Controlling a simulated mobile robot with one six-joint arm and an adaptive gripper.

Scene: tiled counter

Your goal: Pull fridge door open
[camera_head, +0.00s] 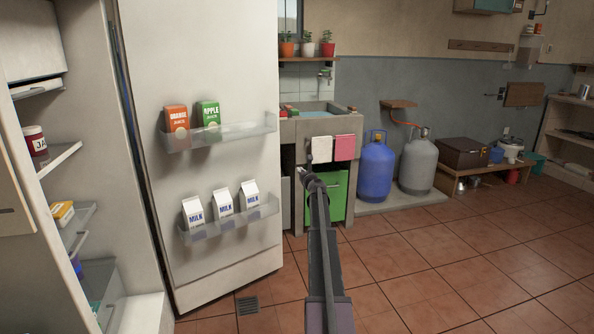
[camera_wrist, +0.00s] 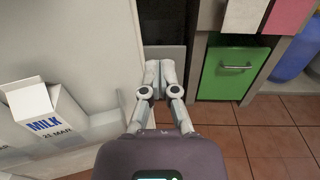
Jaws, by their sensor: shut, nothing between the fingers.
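The fridge door (camera_head: 222,70) stands wide open in the head view, its inner side facing me. Its upper shelf holds an orange juice carton (camera_head: 177,121) and an apple juice carton (camera_head: 209,115). Its lower shelf holds several milk cartons (camera_head: 223,203). The fridge interior (camera_head: 75,222) shows at the left. In the wrist view the door (camera_wrist: 85,35) fills the left, with one milk carton (camera_wrist: 42,115) close by. My gripper (camera_wrist: 160,66) is shut and empty, just right of the door's free edge. I cannot tell whether it touches the door. The door's outer side and handle are hidden.
A concrete sink (camera_head: 322,122) with a green cabinet front (camera_head: 338,195) stands behind the door's free edge. Blue (camera_head: 376,168) and grey (camera_head: 417,165) gas cylinders stand to its right. The tiled floor (camera_head: 470,250) at the right is clear.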

